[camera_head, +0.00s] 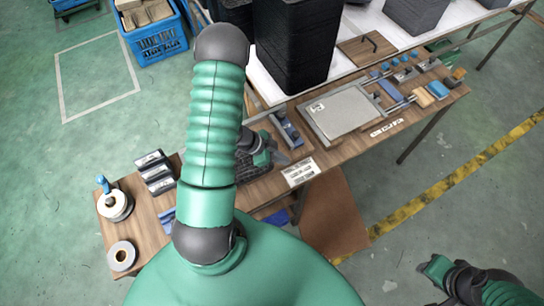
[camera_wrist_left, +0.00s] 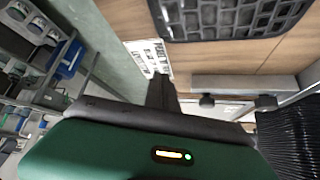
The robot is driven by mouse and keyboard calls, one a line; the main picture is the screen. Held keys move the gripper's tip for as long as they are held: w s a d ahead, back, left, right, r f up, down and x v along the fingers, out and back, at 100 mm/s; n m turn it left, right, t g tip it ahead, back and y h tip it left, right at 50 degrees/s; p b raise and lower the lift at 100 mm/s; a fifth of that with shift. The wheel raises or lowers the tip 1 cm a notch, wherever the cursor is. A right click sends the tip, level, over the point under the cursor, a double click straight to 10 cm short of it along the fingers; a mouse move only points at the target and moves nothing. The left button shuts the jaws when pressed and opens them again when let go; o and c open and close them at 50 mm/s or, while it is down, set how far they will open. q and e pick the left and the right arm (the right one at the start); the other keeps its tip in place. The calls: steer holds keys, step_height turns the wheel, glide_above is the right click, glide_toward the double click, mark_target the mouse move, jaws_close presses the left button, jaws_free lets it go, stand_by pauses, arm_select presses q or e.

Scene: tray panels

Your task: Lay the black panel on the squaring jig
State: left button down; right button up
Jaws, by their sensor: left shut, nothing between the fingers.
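The black panel (camera_head: 243,168) is a dark lattice piece on the wooden bench, mostly hidden behind my left arm. In the left wrist view a black lattice panel (camera_wrist_left: 230,14) lies flat on the wood at the top edge. The squaring jig (camera_head: 312,124) is a metal frame around a flat grey plate, right of the bench's middle. My left gripper (camera_head: 279,158) is beside the panel's right side, shut and empty. Its dark finger also shows in the left wrist view (camera_wrist_left: 161,92). My right gripper (camera_head: 437,268) is low at the right, over the floor; its jaws are unclear.
Tall black stacks (camera_head: 290,45) stand on a white table behind the bench. Blocks and small tools (camera_head: 420,85) crowd the bench's right end. A printed label (camera_head: 300,171) lies near the front edge.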

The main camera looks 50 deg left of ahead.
mark_target(280, 165)
arm_select(q)
steer(key=shift+w+d+f, duration=0.1)
steer(key=shift+d+f, duration=0.05)
steer(key=shift+f, duration=0.3)
steer(key=shift+w+d+f, duration=0.1)
steer(key=shift+f, duration=0.3)
steer(key=a, duration=0.1)
steer(key=s+a, duration=0.1)
steer(key=shift+s+a+f+p, duration=0.2)
steer(key=shift+s+a+p, duration=0.1)
steer(key=shift+p, duration=0.1)
steer(key=shift+s+a+f, duration=0.15)
steer(key=shift+a, duration=0.15)
steer(key=shift+s+d, duration=0.15)
steer(key=shift+s+d+r, duration=0.2)
steer(key=shift+s+a+p, duration=0.65)
steer(key=shift+s+a, duration=0.35)
steer(key=shift+a, duration=0.25)
steer(key=shift+s+a+f, duration=0.1)
steer(key=shift+s+a, duration=0.1)
steer(key=shift+d, duration=0.1)
arm_select(e)
steer(key=shift+s+a+r, duration=0.2)
steer(key=shift+r, duration=0.35)
steer(key=shift+s+a+r, duration=0.15)
steer(key=shift+r, duration=0.4)
